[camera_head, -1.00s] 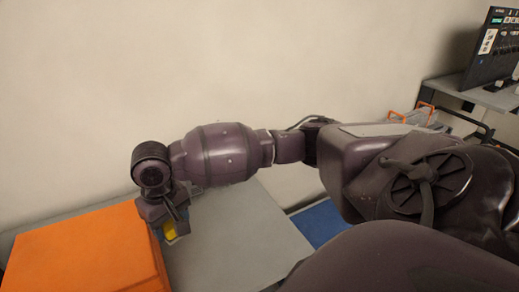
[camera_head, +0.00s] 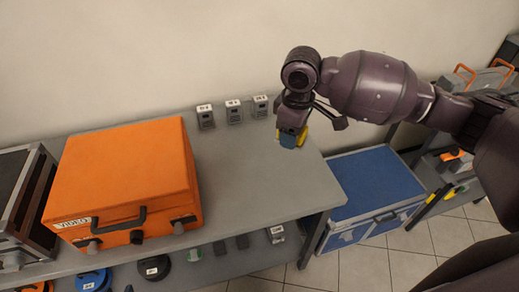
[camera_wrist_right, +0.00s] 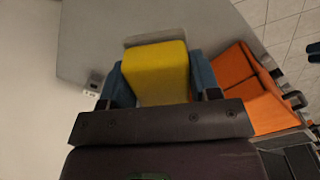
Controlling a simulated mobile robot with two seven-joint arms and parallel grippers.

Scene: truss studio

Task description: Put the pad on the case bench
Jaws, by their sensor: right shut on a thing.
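My right gripper (camera_head: 292,138) is shut on a yellow block, which I take to be the pad (camera_wrist_right: 155,72). In the right wrist view the pad sits between the two blue fingers of the gripper (camera_wrist_right: 163,82), with a thin grey strip at its far end. In the head view the pad shows only as a small yellow patch (camera_head: 303,136). The grey case bench (camera_head: 240,185) lies along the wall, and the gripper appears above its right part. I cannot tell the exact height of the pad over it. My left gripper is not in view.
A big orange case (camera_head: 125,170) stands on the bench's left part; a dark case (camera_head: 20,205) is left of it. Several small grey boxes (camera_head: 234,111) line the back. The bench's middle and right are clear. A blue-topped case (camera_head: 375,182) stands right of the bench.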

